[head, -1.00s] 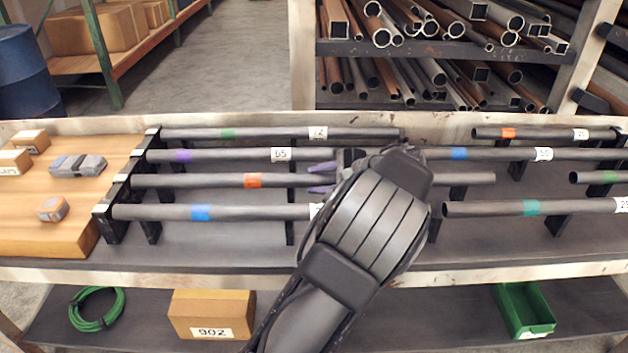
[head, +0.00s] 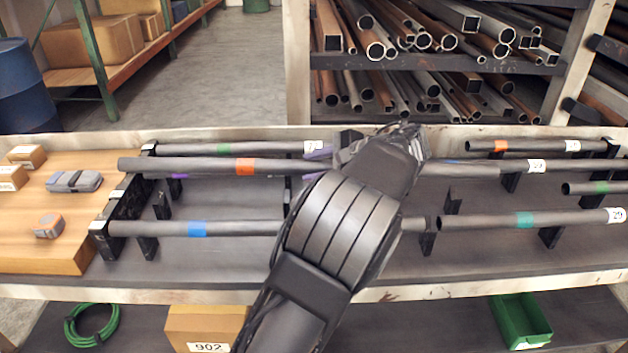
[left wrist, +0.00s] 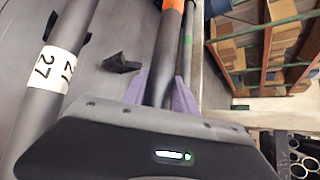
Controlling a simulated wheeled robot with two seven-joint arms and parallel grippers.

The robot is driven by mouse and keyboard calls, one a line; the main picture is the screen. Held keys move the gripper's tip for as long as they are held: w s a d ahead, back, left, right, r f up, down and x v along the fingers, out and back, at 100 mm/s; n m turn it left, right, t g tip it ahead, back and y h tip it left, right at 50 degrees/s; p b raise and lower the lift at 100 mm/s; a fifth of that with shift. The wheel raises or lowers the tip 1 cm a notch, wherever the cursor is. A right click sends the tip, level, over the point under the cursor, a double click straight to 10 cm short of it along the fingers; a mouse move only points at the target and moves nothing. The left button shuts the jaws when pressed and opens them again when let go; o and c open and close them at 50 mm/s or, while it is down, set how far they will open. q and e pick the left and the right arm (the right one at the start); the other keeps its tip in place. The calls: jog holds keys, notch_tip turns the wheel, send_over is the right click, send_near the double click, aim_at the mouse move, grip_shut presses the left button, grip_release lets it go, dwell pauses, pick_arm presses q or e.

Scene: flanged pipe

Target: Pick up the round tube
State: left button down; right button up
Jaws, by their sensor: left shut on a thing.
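The round tube, dark grey with an orange band (head: 245,166), is held above the rack in the head view. Its left end is free in the air and its right part shows beyond my arm. My left gripper (head: 316,165) is shut on it near its middle; the arm hides part of the grip. In the left wrist view the tube (left wrist: 166,55) runs between the purple fingers (left wrist: 160,92). My right gripper is not in view.
A blue-banded tube (head: 197,229) lies in front on the black rack (head: 122,203); in the wrist view it carries a 27 label (left wrist: 50,68). A green-banded tube (head: 223,148) lies behind. More tubes, one teal-banded (head: 525,220), lie at right. A wooden board (head: 70,235) is left.

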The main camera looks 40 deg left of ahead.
pick_arm(q)
jog(key=shift+r, duration=1)
